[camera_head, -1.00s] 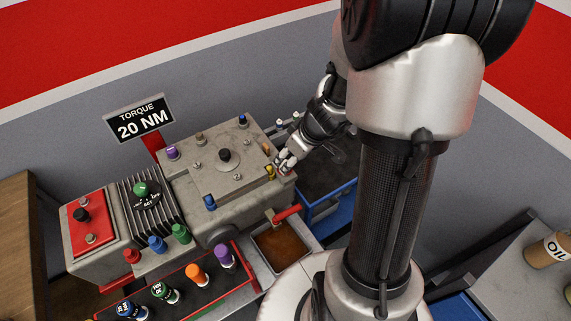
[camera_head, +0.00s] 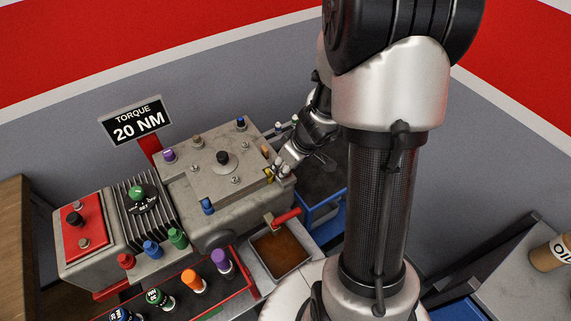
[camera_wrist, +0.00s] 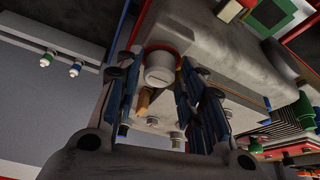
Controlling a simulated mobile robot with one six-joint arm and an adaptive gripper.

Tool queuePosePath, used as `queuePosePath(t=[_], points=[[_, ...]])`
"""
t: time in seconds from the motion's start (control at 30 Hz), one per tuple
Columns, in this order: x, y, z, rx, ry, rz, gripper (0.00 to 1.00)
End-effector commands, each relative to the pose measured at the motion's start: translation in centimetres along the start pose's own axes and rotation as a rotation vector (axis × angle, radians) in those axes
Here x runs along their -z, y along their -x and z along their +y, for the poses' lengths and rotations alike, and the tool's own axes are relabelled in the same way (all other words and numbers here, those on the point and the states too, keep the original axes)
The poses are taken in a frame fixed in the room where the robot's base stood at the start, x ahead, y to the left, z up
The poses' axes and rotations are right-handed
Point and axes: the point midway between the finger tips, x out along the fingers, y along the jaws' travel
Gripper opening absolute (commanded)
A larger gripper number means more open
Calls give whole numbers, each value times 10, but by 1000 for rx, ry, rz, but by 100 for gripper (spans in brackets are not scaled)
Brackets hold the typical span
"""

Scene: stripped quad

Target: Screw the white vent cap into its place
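The white vent cap (camera_wrist: 160,68) is a round, pale cap with a slot in its face, in the upper middle of the wrist view. A red ring shows behind its rim, against the grey housing. My gripper (camera_wrist: 162,80) has one dark blue finger on each side of the cap, and the pads appear to touch its sides. In the head view my gripper (camera_head: 279,169) is at the right end of the grey gearbox housing (camera_head: 236,195), beside a yellow cap (camera_head: 267,174). It mostly hides the white cap there. How deep the cap sits cannot be told.
A red-handled valve (camera_head: 287,216) sits just below my gripper, over an oil-filled tray (camera_head: 279,253). Several coloured caps stand on the housing, and a rack (camera_head: 240,294) of caps is in front. A torque sign (camera_head: 136,121) stands behind. A blue bin (camera_head: 326,207) is to the right.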

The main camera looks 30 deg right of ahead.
Motion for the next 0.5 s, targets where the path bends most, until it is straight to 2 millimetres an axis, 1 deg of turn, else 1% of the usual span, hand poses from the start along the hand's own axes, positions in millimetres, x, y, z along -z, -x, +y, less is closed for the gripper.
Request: queuePosePath(t=[0.07,0.43,0.5], points=[[0,0,0,0,0,0,28],[0,0,-1,2,-1,0,3],[0,-1,-2,-6,-20,0,2]])
